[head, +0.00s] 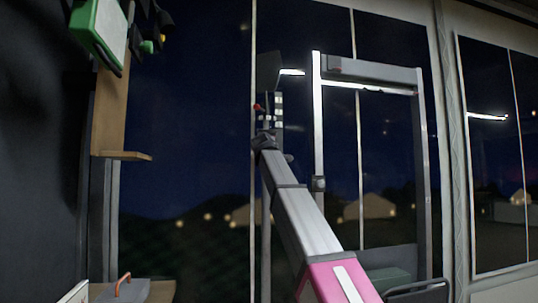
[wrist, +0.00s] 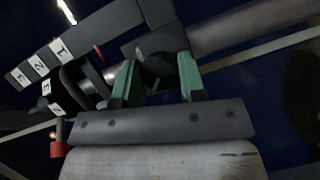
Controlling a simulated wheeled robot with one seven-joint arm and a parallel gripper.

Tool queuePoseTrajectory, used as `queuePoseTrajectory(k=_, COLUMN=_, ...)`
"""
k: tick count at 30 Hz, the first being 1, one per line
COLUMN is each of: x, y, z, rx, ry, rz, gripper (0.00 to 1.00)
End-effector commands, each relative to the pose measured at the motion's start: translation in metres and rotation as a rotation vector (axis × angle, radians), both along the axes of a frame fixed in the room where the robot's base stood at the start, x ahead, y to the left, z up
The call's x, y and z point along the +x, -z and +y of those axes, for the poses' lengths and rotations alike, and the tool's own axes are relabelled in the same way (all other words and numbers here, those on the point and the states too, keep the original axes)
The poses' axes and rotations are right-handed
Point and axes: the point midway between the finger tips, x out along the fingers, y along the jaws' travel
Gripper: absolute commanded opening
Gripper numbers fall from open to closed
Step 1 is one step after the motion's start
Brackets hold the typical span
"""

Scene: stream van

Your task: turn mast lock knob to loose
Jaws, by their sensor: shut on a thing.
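The mast lock knob (wrist: 157,72) is a dark, rounded knob between the two green fingers of my gripper (wrist: 158,66) in the wrist view. My gripper is shut on it, with a finger on each side. The knob sits by a grey tube (wrist: 222,30), which looks like the mast. The knob's marks and exact turn angle are too dark to read. In the head view my gripper (head: 264,140) is small, at the far end of my outstretched arm, beside an upright post, and the knob cannot be made out there.
A grey bar with white number tags (wrist: 42,67) runs beside the knob, with a small red piece (wrist: 98,52) near it. A dark loop-shaped handle (wrist: 80,82) lies close to the left finger. A grey door-like frame (head: 318,120) stands just right of my arm.

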Motion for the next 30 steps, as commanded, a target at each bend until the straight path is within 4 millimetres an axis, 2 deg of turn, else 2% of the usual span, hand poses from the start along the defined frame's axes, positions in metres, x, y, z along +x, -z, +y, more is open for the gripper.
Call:
queuePoseTrajectory(k=14, x=-0.0001, y=0.0002, z=0.001, rx=-0.014, ry=-0.003, rz=-0.004, gripper=0.14)
queuePoseTrajectory(k=15, x=-0.0001, y=0.0003, z=0.001, rx=-0.013, ry=-0.003, rz=-0.004, gripper=0.41)
queuePoseTrajectory(k=17, x=-0.0001, y=0.0002, z=0.0009, rx=-0.013, ry=-0.002, rz=-0.004, gripper=0.6)
queuePoseTrajectory(k=18, x=0.0, y=0.0002, z=0.0008, rx=-0.013, ry=-0.002, rz=-0.004, gripper=0.63)
queuePoseTrajectory(k=30, x=-0.0059, y=-0.0001, z=0.0008, rx=-0.014, ry=-0.001, rz=-0.005, gripper=0.63)
